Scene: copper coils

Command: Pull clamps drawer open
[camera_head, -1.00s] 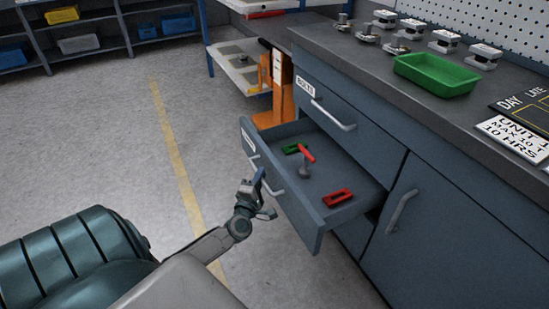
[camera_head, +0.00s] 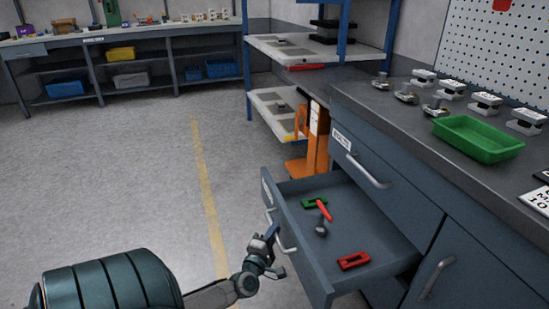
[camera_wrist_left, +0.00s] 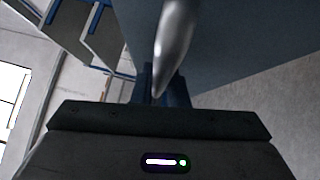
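The open drawer (camera_head: 295,250) is the lower one at the left end of the blue-grey cabinet and stands well out. Its front label is too oblique to read. A green clamp-like piece (camera_head: 312,203), a red-handled tool (camera_head: 324,211) and a red clamp-like piece (camera_head: 354,260) lie inside. My left gripper (camera_head: 272,234) is at the silver handle (camera_head: 284,243) on the drawer front. In the left wrist view, the handle (camera_wrist_left: 175,40) runs down between the close-set dark fingers (camera_wrist_left: 160,85), which look shut on it. My right gripper is out of view.
A shut drawer with a handle (camera_head: 370,172) is above, and a cupboard door handle (camera_head: 437,277) is at right. The worktop holds a green tray (camera_head: 478,138) and several metal parts. An orange stand (camera_head: 318,140) is behind the drawer. Floor at left is clear.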

